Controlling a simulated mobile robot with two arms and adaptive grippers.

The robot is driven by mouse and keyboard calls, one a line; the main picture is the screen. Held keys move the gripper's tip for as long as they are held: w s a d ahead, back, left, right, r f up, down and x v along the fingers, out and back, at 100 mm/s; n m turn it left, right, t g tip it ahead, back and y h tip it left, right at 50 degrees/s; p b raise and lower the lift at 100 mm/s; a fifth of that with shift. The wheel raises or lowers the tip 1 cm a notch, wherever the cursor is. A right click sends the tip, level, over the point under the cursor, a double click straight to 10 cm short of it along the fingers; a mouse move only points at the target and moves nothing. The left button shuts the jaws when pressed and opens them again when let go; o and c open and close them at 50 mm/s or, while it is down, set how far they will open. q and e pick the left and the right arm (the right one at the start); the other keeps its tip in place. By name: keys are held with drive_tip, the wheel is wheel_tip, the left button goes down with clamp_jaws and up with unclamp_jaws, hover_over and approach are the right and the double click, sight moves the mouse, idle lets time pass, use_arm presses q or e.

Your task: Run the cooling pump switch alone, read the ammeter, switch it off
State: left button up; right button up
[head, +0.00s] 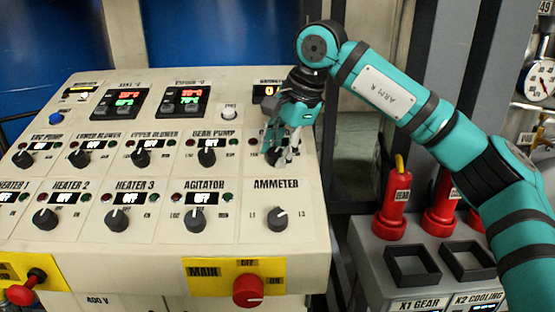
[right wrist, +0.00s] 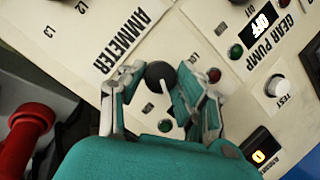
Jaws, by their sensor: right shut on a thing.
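The control panel (head: 235,240) slopes up in front of me, with rows of labelled knobs. My right gripper (head: 279,155) is at the upper row's right end, shut on a dark rotary knob. That knob (right wrist: 160,75) shows between the fingers (right wrist: 150,90) in the right wrist view; its name and display are hidden in the head view. The ammeter selector (head: 277,219) sits just below, its pointer raised. A small amber display (head: 267,91) at the top right, partly hidden by my arm, seems to read 0; it also shows in the right wrist view (right wrist: 259,157). My left gripper is out of view.
The gear pump knob (head: 207,156) and agitator knob (head: 197,219) are close on the left; several displays read OFF. A white test button (head: 229,113) is near. The red main switch (head: 248,290) is at the front. Red holders (head: 393,205) stand at the right.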

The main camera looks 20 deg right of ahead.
drive_tip(key=m+t+b, duration=0.1)
drive_tip(key=m+b, duration=0.2)
drive_tip(key=m, duration=0.1)
drive_tip(key=shift+f, duration=0.1)
drive_tip(key=shift+s+m+t+b, duration=0.1)
drive_tip(key=shift+m+t+b, duration=0.4)
drive_tip(key=shift+m, duration=0.4)
drive_tip(key=o, duration=1.1)
drive_tip(key=shift+o, duration=0.2)
drive_tip(key=shift+r, duration=0.2)
drive_tip(key=v, duration=1.1)
drive_tip(key=shift+s+r, duration=0.25)
drive_tip(key=shift+r, duration=0.1)
drive_tip(key=shift+a, duration=0.1)
